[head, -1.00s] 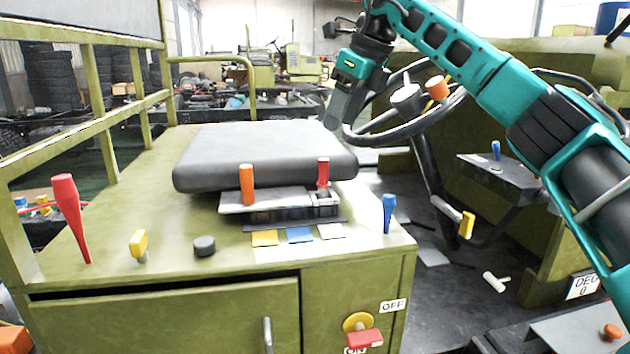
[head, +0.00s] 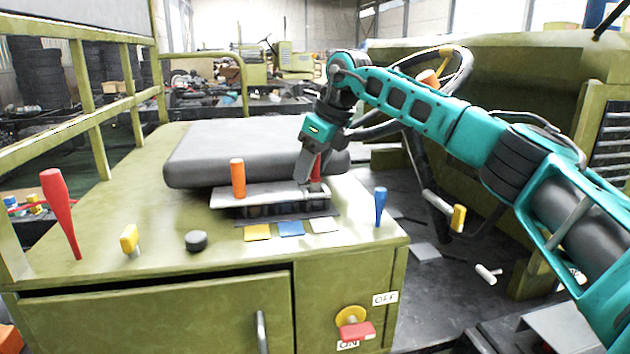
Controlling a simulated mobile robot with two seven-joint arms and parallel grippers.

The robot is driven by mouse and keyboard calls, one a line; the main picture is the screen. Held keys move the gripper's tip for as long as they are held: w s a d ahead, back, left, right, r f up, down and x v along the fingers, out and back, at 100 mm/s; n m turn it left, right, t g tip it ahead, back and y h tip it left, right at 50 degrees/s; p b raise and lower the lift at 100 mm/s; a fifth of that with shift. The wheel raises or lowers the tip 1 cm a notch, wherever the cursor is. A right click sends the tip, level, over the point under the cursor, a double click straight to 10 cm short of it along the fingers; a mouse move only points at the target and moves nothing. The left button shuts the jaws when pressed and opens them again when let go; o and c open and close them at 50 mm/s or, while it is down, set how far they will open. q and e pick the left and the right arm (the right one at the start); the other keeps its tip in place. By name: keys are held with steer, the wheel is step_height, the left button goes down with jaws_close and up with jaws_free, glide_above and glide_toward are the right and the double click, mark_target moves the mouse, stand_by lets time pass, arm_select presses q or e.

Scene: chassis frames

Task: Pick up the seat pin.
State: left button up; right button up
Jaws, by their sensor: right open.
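The seat (head: 225,150) is a dark grey cushion on the green chassis deck. A small red upright pin (head: 317,172), which looks like the seat pin, stands at the right end of the grey seat bracket (head: 270,199) in front of the cushion. My right gripper (head: 307,176) is open and points down right at this pin. Its fingers hide part of the pin, so I cannot tell whether they are around it or touch it. My left gripper is not in view.
An orange handle (head: 238,178) stands at the bracket's left. A blue lever (head: 380,205), a black knob (head: 196,241), a yellow-topped key (head: 130,238) and a tall red lever (head: 60,210) stand on the deck. The steering wheel (head: 465,70) is behind my right arm.

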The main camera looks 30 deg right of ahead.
jaws_close()
stand_by(0.4)
steer(key=shift+r, duration=0.2)
step_height(320, 180, up, 20)
steer(key=p, duration=0.3)
steer(key=shift+f, duration=0.2)
stand_by(0.3)
